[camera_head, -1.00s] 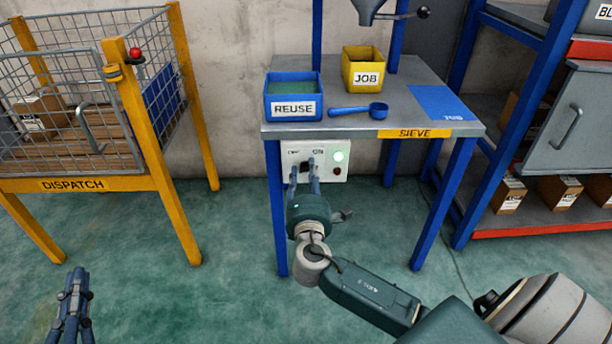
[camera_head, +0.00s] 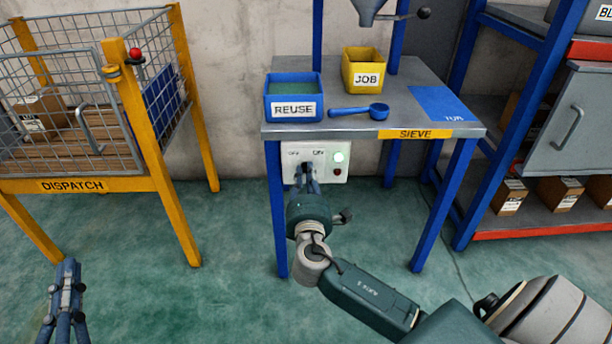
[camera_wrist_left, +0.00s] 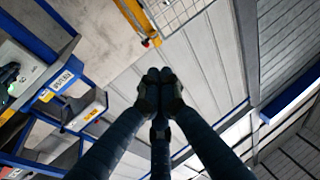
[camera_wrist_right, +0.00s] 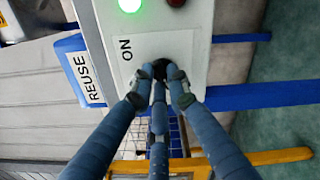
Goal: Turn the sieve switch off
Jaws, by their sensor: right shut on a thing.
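The sieve switch box (camera_head: 328,150) is a pale panel under the front of the sieve table. Its green lamp (camera_head: 339,157) is lit; a dark red button (camera_head: 338,171) sits below. My right gripper (camera_head: 306,168) is at the panel, its fingers shut on the dark switch knob (camera_wrist_right: 158,68), which they mostly hide. In the right wrist view the ON label (camera_wrist_right: 126,50) is beside the fingertips; the green lamp glows at the top (camera_wrist_right: 130,4). The knob's exact angle cannot be told. My left gripper (camera_head: 67,265) is shut and empty, low at the left.
The sieve table (camera_head: 430,110) carries a blue REUSE bin (camera_head: 293,108), a yellow JOB bin (camera_head: 363,76) and a blue scoop (camera_head: 378,111). Its blue legs flank my right arm. The DISPATCH cage (camera_head: 72,186) stands left, shelving (camera_head: 540,222) right.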

